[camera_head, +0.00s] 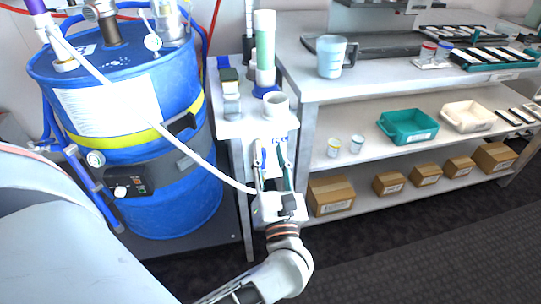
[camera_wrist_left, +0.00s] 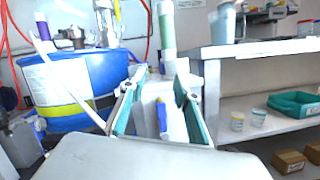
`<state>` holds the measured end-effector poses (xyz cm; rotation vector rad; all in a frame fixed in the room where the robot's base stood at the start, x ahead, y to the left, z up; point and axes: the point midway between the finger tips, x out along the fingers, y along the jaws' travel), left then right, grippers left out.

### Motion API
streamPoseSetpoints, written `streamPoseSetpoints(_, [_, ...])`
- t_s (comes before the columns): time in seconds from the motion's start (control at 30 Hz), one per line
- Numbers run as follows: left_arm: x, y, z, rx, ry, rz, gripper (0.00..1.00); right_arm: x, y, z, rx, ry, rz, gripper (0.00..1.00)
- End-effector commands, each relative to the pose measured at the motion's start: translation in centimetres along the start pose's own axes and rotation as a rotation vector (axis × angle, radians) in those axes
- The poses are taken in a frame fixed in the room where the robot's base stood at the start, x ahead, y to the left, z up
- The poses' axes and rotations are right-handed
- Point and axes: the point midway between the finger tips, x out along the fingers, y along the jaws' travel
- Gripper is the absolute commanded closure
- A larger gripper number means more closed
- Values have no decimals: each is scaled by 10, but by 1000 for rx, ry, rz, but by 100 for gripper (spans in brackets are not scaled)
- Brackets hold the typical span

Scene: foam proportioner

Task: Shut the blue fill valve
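My left gripper (camera_head: 273,148) reaches up from the bottom centre of the head view, in front of a narrow white stand (camera_head: 230,127). In the left wrist view its two teal-padded fingers (camera_wrist_left: 160,80) are spread wide with nothing gripped. A small upright blue handle (camera_wrist_left: 162,118), which looks like the blue fill valve, shows between the fingers. I cannot tell its exact distance from them. In the head view the fingers partly hide the valve area, and a bit of blue (camera_head: 263,157) shows there. My right gripper is not in view.
A blue drum (camera_head: 180,205) with a yellow band stands left, and a pale hose (camera_head: 195,157) runs from it towards the gripper. A clear-and-green column (camera_head: 264,50) rises above the stand. A shelved bench (camera_head: 380,88) with a jug (camera_head: 331,57) and cartons (camera_head: 331,195) is at right.

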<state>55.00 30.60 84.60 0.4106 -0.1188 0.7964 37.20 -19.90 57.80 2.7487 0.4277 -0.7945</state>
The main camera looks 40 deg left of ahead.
Motion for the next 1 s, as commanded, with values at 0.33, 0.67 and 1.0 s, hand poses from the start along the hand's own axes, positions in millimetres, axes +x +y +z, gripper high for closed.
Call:
streamPoseSetpoints(0.33, [-2, -22, -65, -317, 274, 54, 68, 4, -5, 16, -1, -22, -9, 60])
streamPoseSetpoints(0.67, [44, -20, -76, -315, 271, 57, 68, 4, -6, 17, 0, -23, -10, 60])
streamPoseSetpoints(1.0, [69, -20, -84, -314, 273, 56, 68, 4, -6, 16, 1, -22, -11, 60])
